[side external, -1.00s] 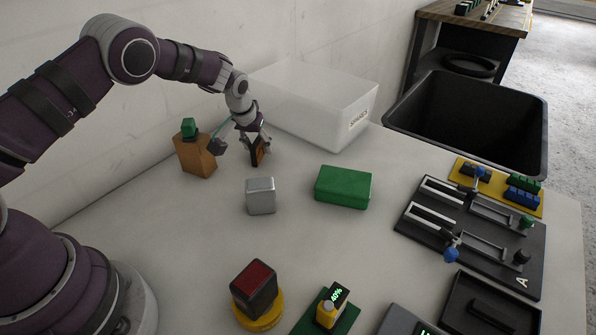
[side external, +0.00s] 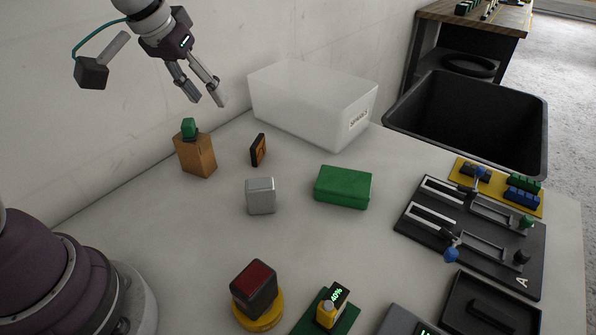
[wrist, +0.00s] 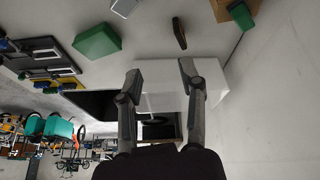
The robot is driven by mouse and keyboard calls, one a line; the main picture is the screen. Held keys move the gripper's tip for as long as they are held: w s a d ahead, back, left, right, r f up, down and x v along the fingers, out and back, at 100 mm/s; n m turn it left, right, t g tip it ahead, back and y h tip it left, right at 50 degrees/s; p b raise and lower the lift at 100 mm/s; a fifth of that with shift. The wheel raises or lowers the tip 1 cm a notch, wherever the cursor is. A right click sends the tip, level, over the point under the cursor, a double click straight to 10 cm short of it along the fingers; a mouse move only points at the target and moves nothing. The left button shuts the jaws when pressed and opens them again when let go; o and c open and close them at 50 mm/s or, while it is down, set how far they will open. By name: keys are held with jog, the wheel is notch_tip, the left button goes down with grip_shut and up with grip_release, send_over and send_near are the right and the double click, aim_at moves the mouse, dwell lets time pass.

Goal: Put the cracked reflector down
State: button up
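The reflector (side external: 258,150), a small dark-framed piece with an orange-brown face, stands on edge on the grey table between the wooden block and the white bin. Whether it is cracked is too small to tell. It also shows in the wrist view as a thin dark piece (wrist: 179,33). My gripper (side external: 206,99) is raised in the air above and to the left of it, clear of it. The fingers are apart with nothing between them, as the wrist view shows (wrist: 160,75).
A translucent white bin (side external: 290,107) stands behind the reflector. A tan block (side external: 196,157) with a green top is at left; a silver block (side external: 261,196) and a green box (side external: 343,187) are in front. A large black bin (side external: 470,115) stands beyond the table.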

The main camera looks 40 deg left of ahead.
jog(key=s+d+m, duration=0.2)
jog(key=s, duration=0.8)
jog(key=shift+s+r+m+t, duration=0.15)
jog(key=shift+s+m+t, duration=0.15)
jog(key=shift+t, duration=0.1)
dwell(0.4)
